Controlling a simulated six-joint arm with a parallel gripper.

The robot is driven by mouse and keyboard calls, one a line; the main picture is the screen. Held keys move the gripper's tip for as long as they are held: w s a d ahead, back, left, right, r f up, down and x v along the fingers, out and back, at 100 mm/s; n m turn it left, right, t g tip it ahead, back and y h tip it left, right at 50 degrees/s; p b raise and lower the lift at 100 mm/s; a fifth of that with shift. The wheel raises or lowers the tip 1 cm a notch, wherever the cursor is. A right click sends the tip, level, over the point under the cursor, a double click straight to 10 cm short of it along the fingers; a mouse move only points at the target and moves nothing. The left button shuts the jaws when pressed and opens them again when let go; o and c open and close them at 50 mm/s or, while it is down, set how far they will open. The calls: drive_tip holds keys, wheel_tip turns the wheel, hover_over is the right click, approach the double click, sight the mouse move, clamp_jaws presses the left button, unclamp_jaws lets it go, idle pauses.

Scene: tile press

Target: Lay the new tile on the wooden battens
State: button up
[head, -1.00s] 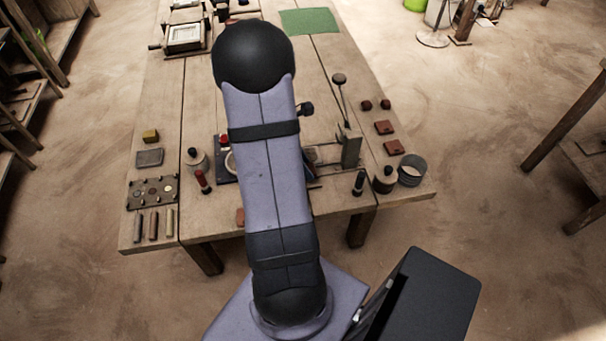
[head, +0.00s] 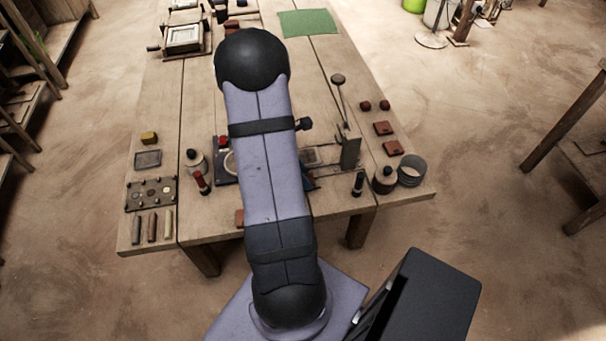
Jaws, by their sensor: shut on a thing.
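My gripper is hidden behind my own raised arm, so I cannot see its jaws or anything in them. Only a small black part of my wrist shows to the right of the arm, above the press area. Two flat red-brown tiles, an upper one (head: 384,128) and a lower one (head: 393,147), lie on the right side of the table. A reddish piece (head: 240,217) shows at the front edge, partly behind my arm. Another reddish piece (head: 232,25) shows at the back, just above my elbow. I cannot make out the wooden battens or tell which tile is new.
A lever press (head: 350,150) stands right of my arm. A green mat (head: 308,22) lies at the back and a framed tray (head: 184,38) at the back left. A wire-grey round tin (head: 411,170) and dark-topped jar (head: 384,180) stand front right.

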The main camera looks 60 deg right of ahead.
drive_tip(key=o, duration=1.1)
drive_tip(key=shift+f, duration=0.1)
drive_tip(key=shift+o, duration=0.2)
drive_tip(key=v, duration=1.2)
drive_tip(key=a+m+t+y, duration=0.3)
drive_tip(key=a+m, duration=0.6)
drive_tip(key=a, duration=2)
drive_tip(key=shift+a, duration=0.35)
drive_tip(key=shift+s+p, duration=0.15)
drive_tip(key=shift+p, duration=0.15)
